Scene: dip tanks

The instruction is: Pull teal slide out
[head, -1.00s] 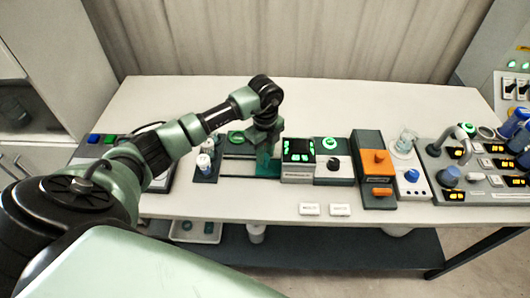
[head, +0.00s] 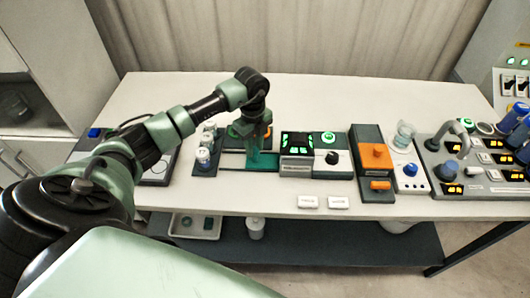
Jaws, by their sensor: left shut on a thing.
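The teal slide (head: 256,161) sits in a dark track on the table, just left of the black-topped box with green displays (head: 297,144). My left gripper (head: 262,139) reaches down over it from above and is shut on its upright teal part. The fingers and wrist hide some of the slide and what lies behind it. My right gripper is not in view.
A rack with white-capped jars (head: 204,157) stands close left of the track. To the right are a dial unit (head: 332,157), an orange-handled unit (head: 375,157) and a glass beaker (head: 404,136). The table's front strip is mostly clear, with two small labels.

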